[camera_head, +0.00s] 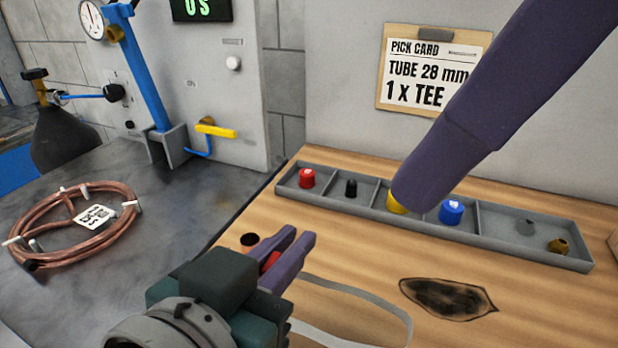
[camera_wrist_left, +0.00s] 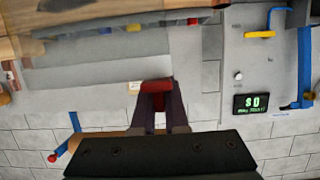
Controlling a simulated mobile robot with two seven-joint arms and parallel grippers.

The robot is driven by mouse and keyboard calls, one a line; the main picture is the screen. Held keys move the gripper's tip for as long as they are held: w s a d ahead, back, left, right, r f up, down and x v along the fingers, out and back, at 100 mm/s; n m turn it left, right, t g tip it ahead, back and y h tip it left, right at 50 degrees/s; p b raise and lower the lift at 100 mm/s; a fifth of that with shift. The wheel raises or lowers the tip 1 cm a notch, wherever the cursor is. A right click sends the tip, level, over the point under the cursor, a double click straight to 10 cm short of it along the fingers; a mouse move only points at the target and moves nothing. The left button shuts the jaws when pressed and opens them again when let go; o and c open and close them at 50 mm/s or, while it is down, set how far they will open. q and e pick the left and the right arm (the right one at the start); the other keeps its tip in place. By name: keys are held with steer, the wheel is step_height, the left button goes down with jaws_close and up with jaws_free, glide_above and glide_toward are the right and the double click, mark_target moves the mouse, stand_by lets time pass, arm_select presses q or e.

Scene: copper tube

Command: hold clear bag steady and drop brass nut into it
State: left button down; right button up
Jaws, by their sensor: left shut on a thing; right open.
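The brass nut (camera_head: 558,246) sits in the rightmost compartment of the grey parts tray (camera_head: 520,250). The clear bag (camera_head: 372,295) shows only as a pale, see-through rim curving over the wooden bench, beside my left gripper. My left gripper (camera_head: 296,245) is closed, with the bag's rim running to its fingers; a red part shows between them, also in the left wrist view (camera_wrist_left: 157,87). The exact grip is hidden. Of my right gripper (camera_head: 408,195), one long purple finger shows, slanting from the upper right to above the tray's middle. It is empty, away from the nut.
Red (camera_head: 307,178), black (camera_head: 351,188), yellow (camera_head: 396,206) and blue (camera_head: 452,212) caps and a grey disc (camera_head: 526,228) sit in the tray. A dark scorch mark (camera_head: 447,298) lies on the bench. A copper coil (camera_head: 75,225) lies at left. A pick card (camera_head: 432,68) hangs behind.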

arm_select(q)
steer(key=shift+f, duration=0.3)
steer(key=c, duration=0.9)
jaws_free()
steer(key=shift+o, duration=0.2)
steer(key=shift+s+r, duration=0.1)
steer(key=shift+s, duration=0.05)
